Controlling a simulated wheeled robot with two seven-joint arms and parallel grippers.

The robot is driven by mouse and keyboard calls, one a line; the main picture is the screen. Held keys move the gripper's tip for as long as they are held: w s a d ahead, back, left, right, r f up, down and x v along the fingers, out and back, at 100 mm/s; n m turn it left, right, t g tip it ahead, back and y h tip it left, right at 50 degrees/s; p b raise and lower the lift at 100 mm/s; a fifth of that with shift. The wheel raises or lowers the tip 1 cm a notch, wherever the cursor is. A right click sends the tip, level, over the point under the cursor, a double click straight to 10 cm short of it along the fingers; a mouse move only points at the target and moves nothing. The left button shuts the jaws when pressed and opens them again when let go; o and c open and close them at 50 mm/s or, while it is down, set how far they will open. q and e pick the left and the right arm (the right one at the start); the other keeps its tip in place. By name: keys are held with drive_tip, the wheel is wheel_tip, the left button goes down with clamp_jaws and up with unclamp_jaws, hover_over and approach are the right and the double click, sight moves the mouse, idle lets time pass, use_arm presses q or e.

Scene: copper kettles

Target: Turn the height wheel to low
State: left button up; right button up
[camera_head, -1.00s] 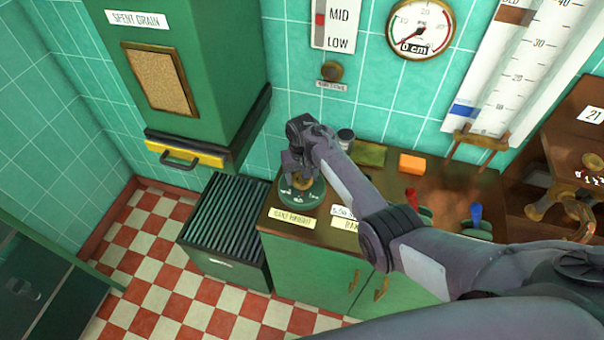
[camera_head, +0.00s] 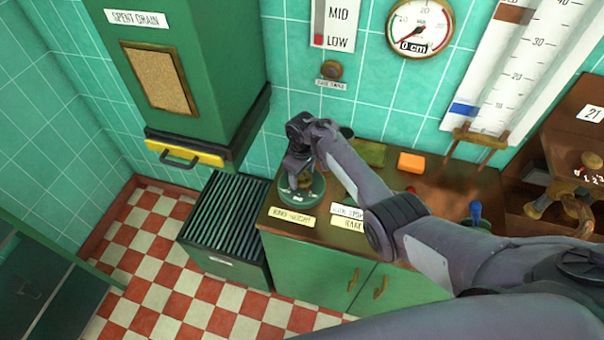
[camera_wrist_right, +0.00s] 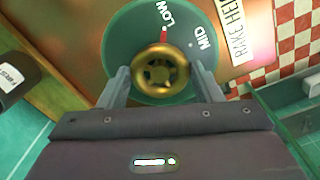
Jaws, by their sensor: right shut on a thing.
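The height wheel is a brass handwheel (camera_wrist_right: 160,72) on a green disc (camera_wrist_right: 152,18) marked LOW and MID in the right wrist view. A red pointer mark beside the wheel lines up with LOW. In the head view the disc (camera_head: 301,196) sits at the counter's left end, above a "RAKE HEIGHT" label (camera_head: 293,217). My right gripper (camera_head: 303,177) comes down over it and is shut on the wheel, one finger on each side in the wrist view (camera_wrist_right: 160,88). On the wall, the height strip (camera_head: 335,24) shows its red mark beside LOW. My left gripper is not in view.
A round gauge (camera_head: 420,27) on the wall reads 0 cm. An orange block (camera_head: 411,163) and a blue-topped lever (camera_head: 476,211) stand on the counter (camera_head: 445,180). My right arm crosses above the counter. A dark slatted bin (camera_head: 222,215) stands left of it.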

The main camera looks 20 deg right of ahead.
sight(302, 177)
drive_tip(key=shift+w, duration=0.1)
idle(0.3)
drive_tip(key=o, duration=1)
drive_tip(key=shift+a+r, duration=0.1)
drive_tip(key=shift+r, duration=0.3)
wheel_tip(302, 177, up, 7)
drive_tip(key=shift+b, duration=0.6)
